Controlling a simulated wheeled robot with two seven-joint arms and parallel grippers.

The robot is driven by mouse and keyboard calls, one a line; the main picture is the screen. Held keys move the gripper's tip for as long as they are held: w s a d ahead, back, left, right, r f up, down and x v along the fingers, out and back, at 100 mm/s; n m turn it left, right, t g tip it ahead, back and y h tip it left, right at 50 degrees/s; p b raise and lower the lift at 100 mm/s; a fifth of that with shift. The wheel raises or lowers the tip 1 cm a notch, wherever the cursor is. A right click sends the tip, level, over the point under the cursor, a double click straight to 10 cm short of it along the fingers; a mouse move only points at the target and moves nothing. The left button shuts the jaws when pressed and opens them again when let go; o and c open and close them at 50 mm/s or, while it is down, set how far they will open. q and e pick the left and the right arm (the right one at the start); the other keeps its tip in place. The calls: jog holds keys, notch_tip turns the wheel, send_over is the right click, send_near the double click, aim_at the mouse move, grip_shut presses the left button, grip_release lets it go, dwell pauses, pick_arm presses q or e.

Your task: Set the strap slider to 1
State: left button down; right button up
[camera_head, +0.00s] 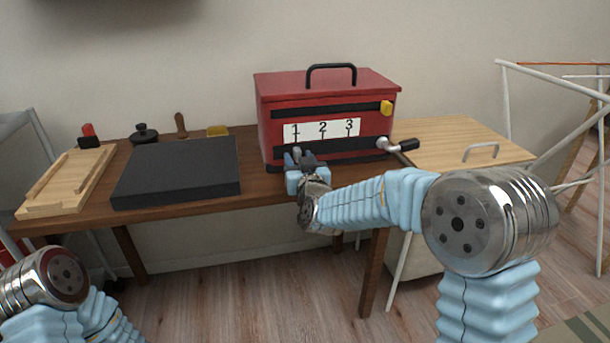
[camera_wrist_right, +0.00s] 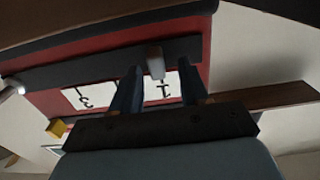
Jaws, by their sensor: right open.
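A red box (camera_head: 328,90) with a black top handle stands on the desk. Its front carries a white scale (camera_head: 338,130) marked 1, 2 and 3. A dark slot runs below the scale, and a grey knob (camera_head: 297,152) stands in it under the 1. My right gripper (camera_head: 303,160) is open in front of that knob. In the right wrist view the knob (camera_wrist_right: 155,62) lies between the two open fingers (camera_wrist_right: 158,75), with gaps on both sides; the 2 is hidden by a finger. Only a link of my left arm shows, not its gripper.
A yellow knob (camera_head: 386,107) sits at the right end of the upper slot. A crank handle (camera_head: 398,145) juts out at the box's lower right. A dark slab (camera_head: 178,172) and a wooden tray (camera_head: 60,190) lie left. A white rack (camera_head: 560,130) stands right.

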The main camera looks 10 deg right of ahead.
jog(key=s+b, duration=0.1)
jog(key=s, duration=1.1)
jog(key=shift+d, duration=0.2)
jog(key=shift+s, duration=0.1)
